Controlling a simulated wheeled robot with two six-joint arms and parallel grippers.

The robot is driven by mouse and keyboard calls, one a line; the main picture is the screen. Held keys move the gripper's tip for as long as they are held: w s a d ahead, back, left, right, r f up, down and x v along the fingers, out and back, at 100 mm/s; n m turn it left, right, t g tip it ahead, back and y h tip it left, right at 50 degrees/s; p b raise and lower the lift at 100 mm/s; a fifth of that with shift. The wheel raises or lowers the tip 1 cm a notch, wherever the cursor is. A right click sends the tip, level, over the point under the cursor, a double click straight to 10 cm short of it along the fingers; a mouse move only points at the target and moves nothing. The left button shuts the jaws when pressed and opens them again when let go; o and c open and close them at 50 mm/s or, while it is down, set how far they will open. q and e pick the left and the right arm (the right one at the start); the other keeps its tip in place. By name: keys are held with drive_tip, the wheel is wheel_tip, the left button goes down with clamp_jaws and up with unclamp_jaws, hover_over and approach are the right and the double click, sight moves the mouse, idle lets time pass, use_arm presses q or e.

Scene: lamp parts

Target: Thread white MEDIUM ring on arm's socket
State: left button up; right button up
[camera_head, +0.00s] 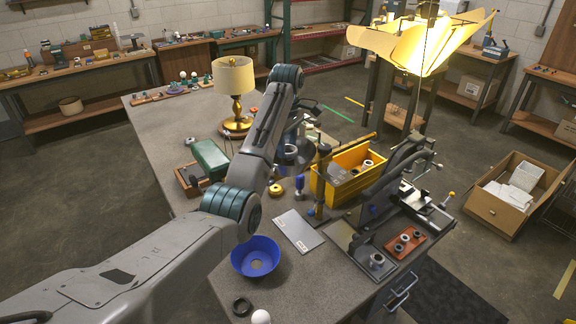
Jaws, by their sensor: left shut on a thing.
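My left arm comes in from the left, rises over the bench and bends down at its wrist. My left gripper (291,152) is small, dark and partly hidden behind my own arm link, near a dark upright post (323,165). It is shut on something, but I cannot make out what. Small pale and dark rings (404,238) sit on a red-brown board at the right of the bench. Another ring (377,259) lies on a dark tray beside it. I cannot tell which ring is the white medium one, nor pick out the arm's socket clearly. My right gripper is not in view.
A yellow bin (319,182) with parts stands right of the gripper. A large glowing shade (420,45) stands behind the bin.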

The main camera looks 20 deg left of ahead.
sight(287, 156)
use_arm(q)
drive_tip(key=shift+f, duration=0.15)
idle(0.5)
drive_tip(key=shift+f, duration=1.15)
drive_tip(key=shift+s+f, duration=0.1)
drive_tip(key=shift+f, duration=0.3)
idle(0.8)
drive_tip(key=o, duration=0.3)
drive_tip(key=c, duration=0.4)
drive_tip(key=shift+f, duration=0.1)
drive_tip(key=shift+c, duration=0.2)
drive_tip(key=shift+s+f, duration=0.1)
drive_tip(key=shift+f, duration=0.05)
